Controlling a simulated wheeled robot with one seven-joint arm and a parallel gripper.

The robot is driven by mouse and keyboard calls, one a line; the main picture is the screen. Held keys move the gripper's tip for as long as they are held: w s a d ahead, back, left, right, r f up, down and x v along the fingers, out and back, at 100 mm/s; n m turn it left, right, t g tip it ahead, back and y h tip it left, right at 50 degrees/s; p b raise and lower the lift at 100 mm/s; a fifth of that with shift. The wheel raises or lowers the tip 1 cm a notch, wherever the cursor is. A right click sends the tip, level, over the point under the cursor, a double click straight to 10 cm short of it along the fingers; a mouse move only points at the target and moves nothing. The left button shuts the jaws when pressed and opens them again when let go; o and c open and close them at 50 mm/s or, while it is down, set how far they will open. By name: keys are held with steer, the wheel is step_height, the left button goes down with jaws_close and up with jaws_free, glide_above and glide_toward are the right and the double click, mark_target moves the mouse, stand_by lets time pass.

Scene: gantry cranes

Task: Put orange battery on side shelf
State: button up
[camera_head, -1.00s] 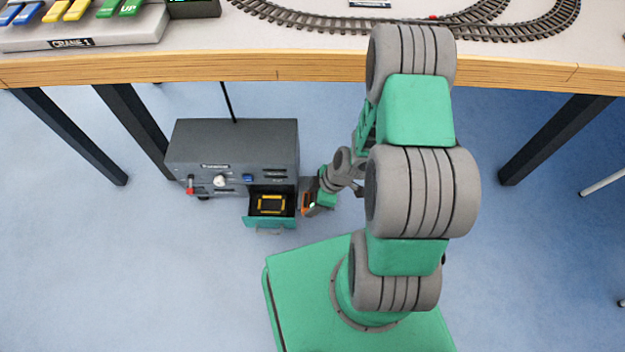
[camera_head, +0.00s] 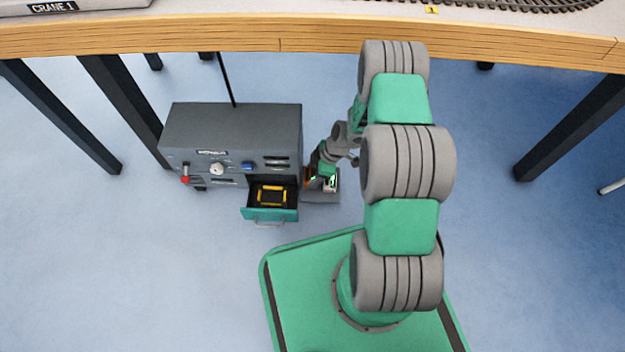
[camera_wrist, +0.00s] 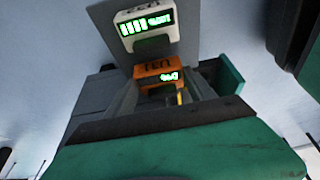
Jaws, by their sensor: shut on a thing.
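The orange battery (camera_wrist: 158,72) with a lit green display is between the fingers of my gripper (camera_wrist: 160,92) in the wrist view. My gripper is shut on it. The side shelf (camera_wrist: 186,22) is a grey plate beyond the battery, bearing a white battery (camera_wrist: 145,24) with a brighter green display. In the head view, my gripper (camera_head: 318,178) is at the right side of the grey machine, by the side shelf (camera_head: 322,198). The orange battery (camera_head: 308,177) is partly hidden there. I cannot tell whether it touches the shelf.
The grey machine (camera_head: 235,128) stands on the blue floor under the table edge (camera_head: 280,45). Its green-fronted drawer (camera_head: 270,215) is open, with a yellow-outlined slot inside. Dark table legs (camera_head: 125,110) stand to the left. The floor in front is clear.

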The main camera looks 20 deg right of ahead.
steer(key=shift+s+f, duration=0.1)
steer(key=shift+f, duration=1.05)
steer(key=o, duration=1.6)
steer(key=shift+r, duration=0.1)
steer(key=shift+r, duration=0.4)
steer(key=p+v, duration=0.5)
steer(key=v, duration=0.6)
steer(key=shift+s+d+r, duration=0.1)
steer(key=shift+r, duration=0.1)
